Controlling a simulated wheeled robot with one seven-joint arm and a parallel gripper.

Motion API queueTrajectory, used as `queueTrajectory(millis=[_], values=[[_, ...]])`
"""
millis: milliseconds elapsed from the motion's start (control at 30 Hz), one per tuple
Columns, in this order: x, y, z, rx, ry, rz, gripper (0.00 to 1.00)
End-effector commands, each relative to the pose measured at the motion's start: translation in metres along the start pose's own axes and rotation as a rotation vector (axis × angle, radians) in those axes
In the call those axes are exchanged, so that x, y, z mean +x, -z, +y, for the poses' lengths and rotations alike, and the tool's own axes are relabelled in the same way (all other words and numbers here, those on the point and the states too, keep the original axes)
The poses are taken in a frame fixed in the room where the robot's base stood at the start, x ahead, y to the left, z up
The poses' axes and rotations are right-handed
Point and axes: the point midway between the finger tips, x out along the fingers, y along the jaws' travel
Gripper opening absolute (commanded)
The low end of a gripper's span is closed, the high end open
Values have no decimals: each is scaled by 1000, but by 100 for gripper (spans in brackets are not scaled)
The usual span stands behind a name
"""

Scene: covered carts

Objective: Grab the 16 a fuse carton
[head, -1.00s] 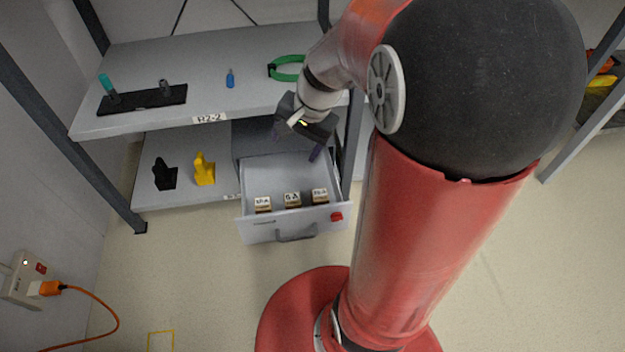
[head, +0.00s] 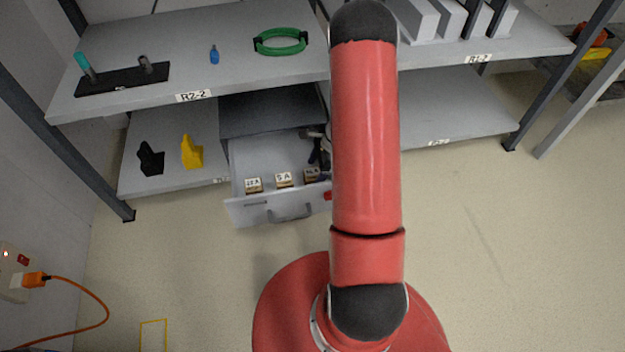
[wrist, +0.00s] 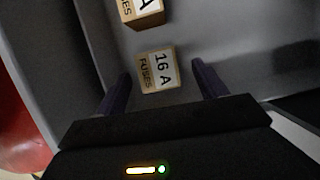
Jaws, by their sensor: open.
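The 16 A fuse carton (wrist: 158,71) is a small tan box with a white label, lying in the open drawer. In the wrist view it sits between and just beyond the fingertips of my open, empty gripper (wrist: 163,84). In the head view the same carton (head: 311,175) is the rightmost of three in the drawer (head: 250,212), close to my arm. My gripper (head: 316,158) is largely hidden there behind my arm. A second carton (wrist: 141,12), its label cut off at "A", lies farther up in the wrist view.
The cartons marked 5 A (head: 284,180) and what looks like 22 A (head: 253,186) stand to the left in the drawer. The drawer walls surround them closely. The shelf (head: 190,80) above holds a green ring (head: 281,41) and a blue item (head: 214,55).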

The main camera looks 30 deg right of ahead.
Motion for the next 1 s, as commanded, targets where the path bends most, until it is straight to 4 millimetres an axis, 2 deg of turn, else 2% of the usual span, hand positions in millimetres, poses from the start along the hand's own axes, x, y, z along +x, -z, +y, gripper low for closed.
queueTrajectory(millis=[300, 567, 933, 1000], values=[[44, 0, 3, -1, -3, -1, 71], [48, -1, 2, -2, 0, 1, 71], [48, -1, 2, -3, 0, 0, 24], [48, -1, 2, -3, 0, 0, 21]])
